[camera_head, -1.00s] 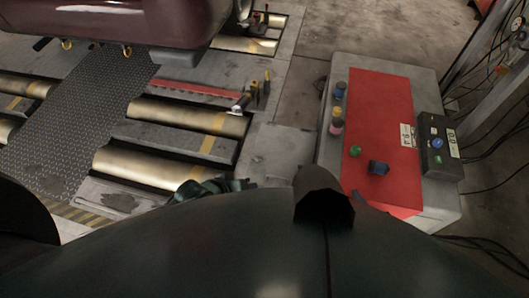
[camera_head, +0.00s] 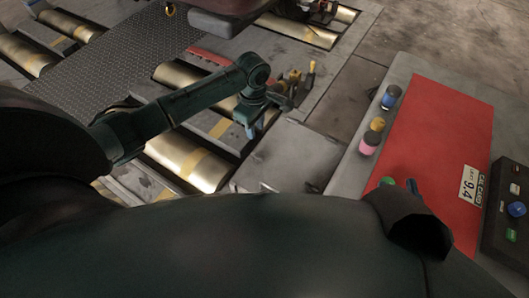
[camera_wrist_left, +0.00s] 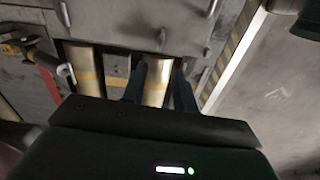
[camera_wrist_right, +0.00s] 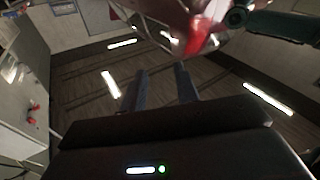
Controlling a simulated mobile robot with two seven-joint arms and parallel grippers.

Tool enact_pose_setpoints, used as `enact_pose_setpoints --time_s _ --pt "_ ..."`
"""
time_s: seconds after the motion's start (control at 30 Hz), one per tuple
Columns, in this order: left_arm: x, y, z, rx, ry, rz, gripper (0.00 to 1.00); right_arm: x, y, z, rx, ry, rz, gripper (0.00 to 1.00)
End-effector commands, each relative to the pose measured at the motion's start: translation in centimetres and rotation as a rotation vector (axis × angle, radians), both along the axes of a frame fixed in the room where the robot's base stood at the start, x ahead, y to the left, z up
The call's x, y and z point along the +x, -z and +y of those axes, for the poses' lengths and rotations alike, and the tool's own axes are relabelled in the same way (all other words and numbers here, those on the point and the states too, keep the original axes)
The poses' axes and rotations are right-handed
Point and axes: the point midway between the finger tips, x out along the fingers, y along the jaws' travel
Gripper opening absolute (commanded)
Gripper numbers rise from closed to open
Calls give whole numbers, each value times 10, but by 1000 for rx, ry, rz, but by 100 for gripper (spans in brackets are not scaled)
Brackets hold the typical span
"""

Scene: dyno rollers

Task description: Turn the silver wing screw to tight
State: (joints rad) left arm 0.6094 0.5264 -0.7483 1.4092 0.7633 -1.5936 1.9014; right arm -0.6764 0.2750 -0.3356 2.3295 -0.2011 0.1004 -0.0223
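A small silver fitting, which may be the silver wing screw, shows at the left of the left wrist view (camera_wrist_left: 66,74); its wings cannot be made out. In the head view, the brass and yellow fittings (camera_head: 293,80) stand on the plate behind my left wrist, and any silver screw among them is not clear. My left gripper (camera_wrist_left: 160,82) is open and empty, with rollers beyond its fingers. In the head view it hangs low (camera_head: 252,128), in front of the fittings. My right gripper (camera_wrist_right: 162,85) is open and empty, facing the ceiling lights.
Metal rollers (camera_head: 188,158) lie in the floor frame beside a tread-plate strip (camera_head: 105,62). A vehicle's underside (camera_head: 228,6) is at the top.

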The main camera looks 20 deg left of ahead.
Motion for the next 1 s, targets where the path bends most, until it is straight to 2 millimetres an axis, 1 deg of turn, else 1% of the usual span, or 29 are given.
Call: enact_pose_setpoints --time_s 0.17,0.4,0.5,0.6,0.7,0.8,1.0 --pt "-1 23 1 2 -3 6 29 2 3 2 25 -7 -6 31" --pt "-1 76 0 2 -2 3 29 4 6 6 100 -32 -11 31" --pt "-1 96 0 1 -2 2 29 4 6 8 130 -45 -12 31" --pt "-1 111 0 2 -1 1 29 4 5 9 156 -56 -12 31" --pt "0 122 0 1 -1 1 29 5 2 10 170 -66 -26 31" --pt "0 128 0 0 0 0 29 5 0 11 177 -72 -34 31" --pt "0 130 0 0 0 0 29 5 -3 11 184 -74 -37 31"
